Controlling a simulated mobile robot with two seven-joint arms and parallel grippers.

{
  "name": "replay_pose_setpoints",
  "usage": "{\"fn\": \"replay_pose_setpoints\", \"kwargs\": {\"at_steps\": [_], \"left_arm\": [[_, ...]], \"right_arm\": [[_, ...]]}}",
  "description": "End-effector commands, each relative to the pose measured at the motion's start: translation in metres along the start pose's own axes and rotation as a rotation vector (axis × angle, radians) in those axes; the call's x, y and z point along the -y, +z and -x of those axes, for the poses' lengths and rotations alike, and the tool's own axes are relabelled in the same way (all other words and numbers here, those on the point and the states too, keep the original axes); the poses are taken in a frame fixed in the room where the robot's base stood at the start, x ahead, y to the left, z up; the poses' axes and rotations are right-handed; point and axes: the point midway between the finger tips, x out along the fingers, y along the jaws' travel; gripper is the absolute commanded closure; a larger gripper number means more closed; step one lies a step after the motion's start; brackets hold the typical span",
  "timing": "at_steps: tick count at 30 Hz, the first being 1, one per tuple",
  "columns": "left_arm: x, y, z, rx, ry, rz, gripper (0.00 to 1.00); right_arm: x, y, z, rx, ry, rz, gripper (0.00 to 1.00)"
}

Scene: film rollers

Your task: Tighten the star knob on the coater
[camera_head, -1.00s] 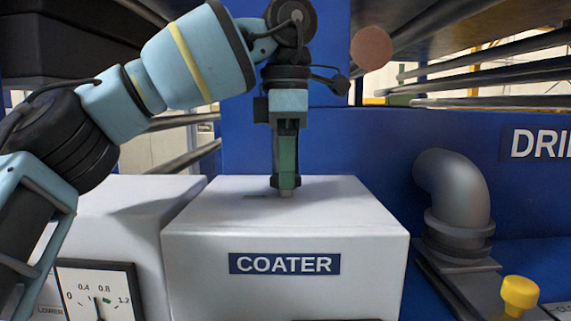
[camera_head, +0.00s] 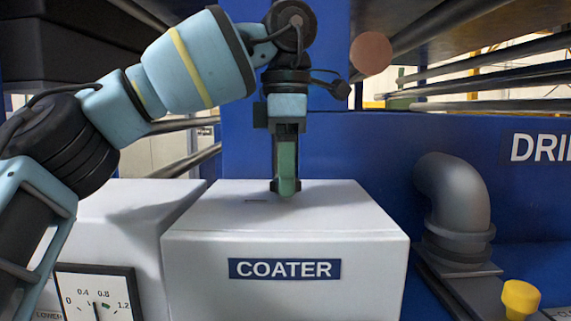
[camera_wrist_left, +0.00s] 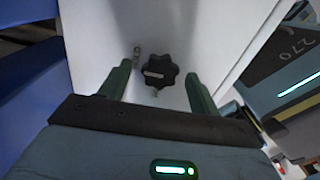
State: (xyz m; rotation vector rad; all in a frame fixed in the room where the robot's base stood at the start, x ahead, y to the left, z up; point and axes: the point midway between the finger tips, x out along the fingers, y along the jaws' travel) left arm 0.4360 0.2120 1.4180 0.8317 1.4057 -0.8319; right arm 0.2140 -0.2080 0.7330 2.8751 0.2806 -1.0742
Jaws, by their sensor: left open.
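The coater is a white box (camera_head: 340,216) with a blue COATER label on its front, in the middle of the head view. The star knob (camera_wrist_left: 160,72) is black and lobed, and shows in the left wrist view against a white face. In the head view I cannot make it out; my gripper may hide it. My left gripper (camera_head: 286,190) points down over the top of the coater. In the left wrist view my left gripper (camera_wrist_left: 157,82) is open, with the knob between its green fingers in the picture. I cannot tell whether they touch it. My right gripper is not in view.
A dial gauge (camera_head: 98,295) sits on the white unit at the left. A grey pipe elbow (camera_head: 455,200) and a yellow knob (camera_head: 520,297) stand at the right. Blue panels and dark rollers (camera_head: 490,88) lie behind and above.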

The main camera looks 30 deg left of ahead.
Motion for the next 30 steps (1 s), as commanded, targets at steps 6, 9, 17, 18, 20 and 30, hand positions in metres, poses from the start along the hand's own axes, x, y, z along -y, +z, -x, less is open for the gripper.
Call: {"fn": "replay_pose_setpoints", "kwargs": {"at_steps": [6, 9, 17, 18, 20, 30], "left_arm": [[0.000, 0.001, 0.012, -0.002, 0.002, 0.000, 0.37], [0.000, 0.001, 0.024, 0.000, 0.004, 0.003, 0.37], [0.000, 0.000, 0.051, -0.001, 0.004, 0.003, 0.37], [0.001, 0.000, 0.055, 0.001, 0.007, 0.004, 0.37], [0.000, 0.001, 0.056, -0.005, -0.001, 0.002, 0.37], [0.000, 0.001, 0.073, -0.004, -0.002, 0.000, 0.37]], "right_arm": [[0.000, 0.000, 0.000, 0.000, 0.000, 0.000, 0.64], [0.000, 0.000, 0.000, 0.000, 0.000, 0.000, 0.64], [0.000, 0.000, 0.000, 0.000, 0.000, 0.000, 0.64], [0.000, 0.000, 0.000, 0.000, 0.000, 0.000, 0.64], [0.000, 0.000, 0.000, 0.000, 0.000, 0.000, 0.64], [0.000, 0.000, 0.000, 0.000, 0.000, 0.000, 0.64]]}}
